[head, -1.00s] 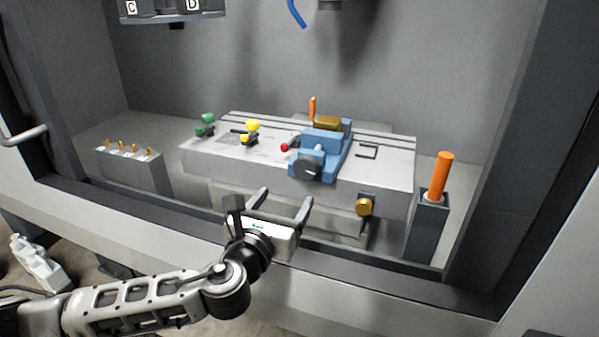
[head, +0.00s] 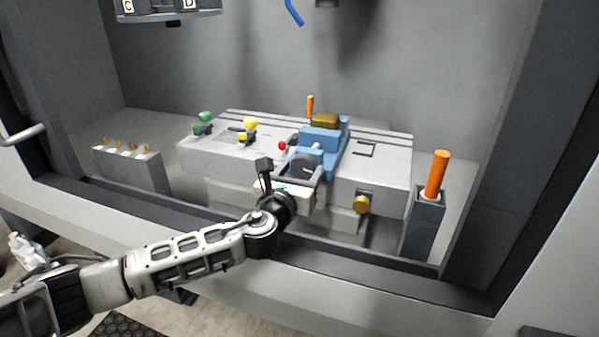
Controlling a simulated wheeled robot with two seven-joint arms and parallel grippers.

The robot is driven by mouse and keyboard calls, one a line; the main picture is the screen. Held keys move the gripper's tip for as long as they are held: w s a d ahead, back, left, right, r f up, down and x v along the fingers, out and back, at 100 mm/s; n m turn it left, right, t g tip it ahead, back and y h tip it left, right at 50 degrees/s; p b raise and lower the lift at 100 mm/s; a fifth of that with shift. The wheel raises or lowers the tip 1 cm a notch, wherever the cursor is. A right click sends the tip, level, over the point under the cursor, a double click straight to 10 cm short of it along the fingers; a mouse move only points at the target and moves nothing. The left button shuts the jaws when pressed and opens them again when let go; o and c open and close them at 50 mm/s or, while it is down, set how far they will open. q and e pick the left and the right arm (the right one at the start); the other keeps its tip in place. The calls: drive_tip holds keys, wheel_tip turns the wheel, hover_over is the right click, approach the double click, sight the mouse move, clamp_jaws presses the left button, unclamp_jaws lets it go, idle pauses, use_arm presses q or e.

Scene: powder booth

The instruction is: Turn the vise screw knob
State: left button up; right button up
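The blue vise (head: 322,145) sits on the slotted table, with a brown block (head: 325,121) at its far end. The dark round vise screw knob (head: 303,167) faces me at its near end. My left gripper (head: 303,175) is open and reaches in from the left, just in front of the knob. I cannot tell whether a finger touches the knob. My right gripper is not in view.
The grey machine table (head: 385,172) has a brass knob (head: 361,204) on its front. An orange cylinder (head: 437,172) stands in a dark holder at right. Green and yellow knobbed clamps (head: 249,127) sit left of the vise. The booth's front sill (head: 380,262) runs below my arm.

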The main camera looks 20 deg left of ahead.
use_arm(q)
drive_tip(key=c, duration=0.5)
drive_tip(key=shift+c, duration=0.2)
drive_tip(key=shift+n, duration=0.4)
drive_tip(key=n, duration=0.8)
drive_tip(key=shift+d+b, duration=0.1)
drive_tip(key=shift+b, duration=0.25)
drive_tip(key=n, duration=0.5)
drive_tip(key=shift+n, duration=0.3)
drive_tip(key=n, duration=0.3)
drive_tip(key=shift+r+n, duration=0.1)
drive_tip(key=shift+n, duration=1.1)
